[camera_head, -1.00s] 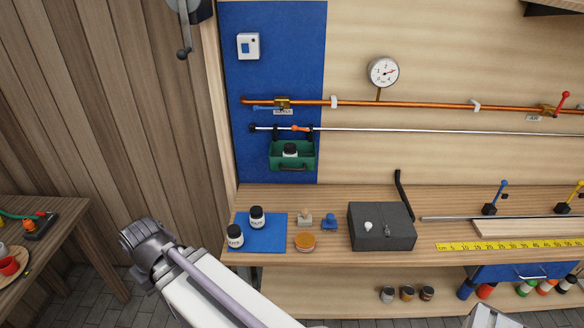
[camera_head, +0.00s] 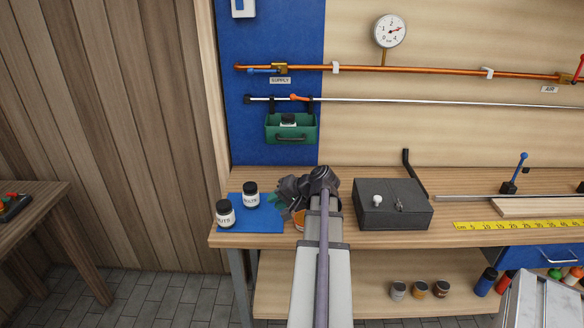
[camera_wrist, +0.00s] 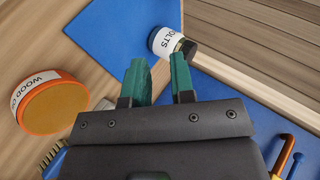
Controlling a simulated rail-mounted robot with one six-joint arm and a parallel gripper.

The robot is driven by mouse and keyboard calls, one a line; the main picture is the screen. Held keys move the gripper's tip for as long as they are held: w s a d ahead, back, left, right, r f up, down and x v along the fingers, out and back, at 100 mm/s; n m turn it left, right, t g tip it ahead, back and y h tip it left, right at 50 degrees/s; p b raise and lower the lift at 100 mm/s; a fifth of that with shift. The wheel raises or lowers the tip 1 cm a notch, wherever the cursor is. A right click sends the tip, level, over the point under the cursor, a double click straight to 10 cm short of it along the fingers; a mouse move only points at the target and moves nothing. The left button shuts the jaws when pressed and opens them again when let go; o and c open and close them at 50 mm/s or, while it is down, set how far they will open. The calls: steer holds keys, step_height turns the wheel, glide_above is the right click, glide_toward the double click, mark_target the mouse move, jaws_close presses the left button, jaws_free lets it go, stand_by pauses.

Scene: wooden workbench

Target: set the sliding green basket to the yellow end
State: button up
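The green basket (camera_head: 290,131) hangs by dark hangers from a horizontal steel rail (camera_head: 420,102), near its left end in front of the blue wall panel. A small jar sits in it, and a small orange lever (camera_head: 299,98) shows at its top right. No yellow rail end shows; the rail runs out of the picture on the right. My gripper (camera_head: 284,198) is low over the bench, below and well apart from the basket. In the wrist view its two teal fingers (camera_wrist: 160,82) stand apart with nothing between them.
Two labelled jars stand on a blue mat (camera_head: 262,226) left of my gripper. An orange-rimmed round tin (camera_wrist: 50,105) is close by. A dark box (camera_head: 393,205) stands to the right. A copper pipe (camera_head: 430,71) with a gauge (camera_head: 390,31) runs above the rail.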

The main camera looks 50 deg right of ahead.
steer(key=s+d+m+t+h+b, duration=0.2)
steer(key=d+t, duration=0.2)
steer(key=d, duration=0.5)
steer(key=m+t+h+p, duration=0.1)
steer(key=m+t+h, duration=0.3)
steer(key=t, duration=0.1)
glide_toward(292, 140)
steer(key=w, duration=0.3)
steer(key=w+d+p, duration=0.1)
steer(key=w, duration=0.2)
steer(key=w+d+r, duration=0.1)
steer(key=w, duration=0.3)
steer(key=shift+c, duration=0.2)
jaws_close()
